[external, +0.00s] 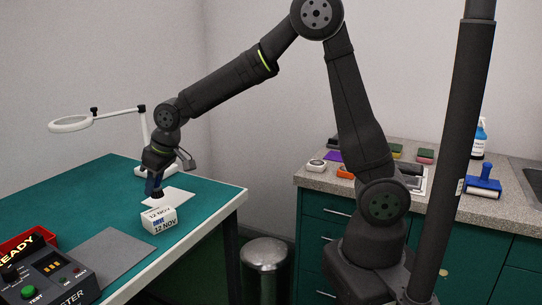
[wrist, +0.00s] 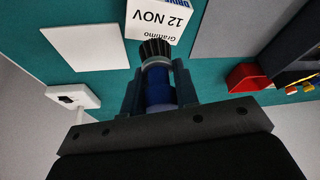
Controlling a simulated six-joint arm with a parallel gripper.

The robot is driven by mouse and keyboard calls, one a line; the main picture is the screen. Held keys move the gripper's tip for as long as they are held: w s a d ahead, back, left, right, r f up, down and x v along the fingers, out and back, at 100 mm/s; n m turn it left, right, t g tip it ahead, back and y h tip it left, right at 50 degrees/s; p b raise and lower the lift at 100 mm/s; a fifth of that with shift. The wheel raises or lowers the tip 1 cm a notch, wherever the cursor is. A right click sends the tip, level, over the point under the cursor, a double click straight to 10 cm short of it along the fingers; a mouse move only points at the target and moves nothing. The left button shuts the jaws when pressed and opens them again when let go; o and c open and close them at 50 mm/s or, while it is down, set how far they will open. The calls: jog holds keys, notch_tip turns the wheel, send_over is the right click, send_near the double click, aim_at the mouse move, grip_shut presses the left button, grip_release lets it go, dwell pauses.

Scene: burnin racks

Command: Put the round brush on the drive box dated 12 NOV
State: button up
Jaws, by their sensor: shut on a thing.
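The drive box (external: 160,220), white with "12 NOV" printed on it, stands on the green table near its right edge. It also shows in the wrist view (wrist: 170,26), upside down, beyond the brush. My gripper (external: 154,186) is shut on the round brush (wrist: 157,72), which has a blue handle, a pale collar and dark bristles. In the external view the brush's dark end (external: 157,194) hangs just above the box. In the wrist view the bristles overlap the box's near edge. I cannot tell whether they touch it.
A white sheet (external: 168,199) and a grey mat (external: 108,259) lie on the green table (external: 95,200). A tester with a READY sign (external: 42,272) and a red bin (external: 18,244) stand at front left. A white magnifier lamp (external: 72,124) stands behind. A counter with several items is at right.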

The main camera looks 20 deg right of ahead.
aim_at(156, 190)
jog(key=shift+s+a+f, duration=0.15)
jog(key=shift+a+f, duration=0.15)
jog(key=shift+f, duration=1.9)
jog(key=shift+f, duration=0.1)
jog(key=o, duration=1)
jog(key=shift+c, duration=0.2)
jog(key=v, duration=1.2)
